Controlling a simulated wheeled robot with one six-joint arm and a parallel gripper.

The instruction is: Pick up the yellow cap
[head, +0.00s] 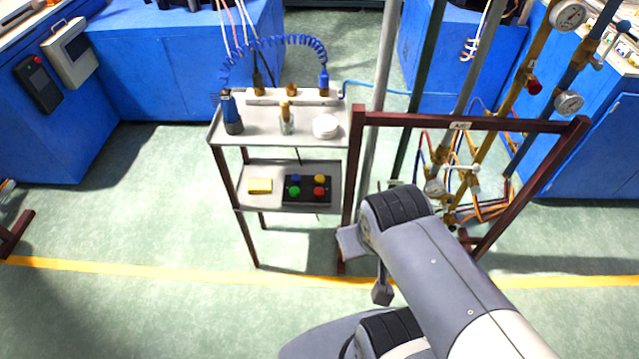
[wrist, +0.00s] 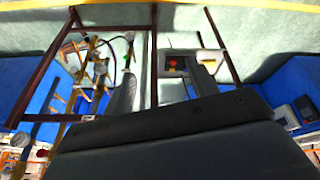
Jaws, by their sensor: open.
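The yellow cap (head: 320,178) sits in the back right of a small black tray (head: 307,203) on the cart's lower shelf. A red cap (head: 319,192) is in front of it, a blue cap (head: 295,178) to its left and a green cap (head: 294,191) diagonally across. My gripper (wrist: 166,68) is open in the wrist view, its two dark fingers apart with nothing between them. The tray shows small beyond the fingers there, with a reddish spot; the yellow cap is not clear. In the head view, my arm is right of and nearer than the cart, apart from the tray.
The upper shelf (head: 262,134) overhangs the lower one and holds a blue-topped bottle (head: 231,113), a small vial (head: 286,121) and a white round dish (head: 325,125). A dark red frame (head: 470,121) with pipes stands right of the cart.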

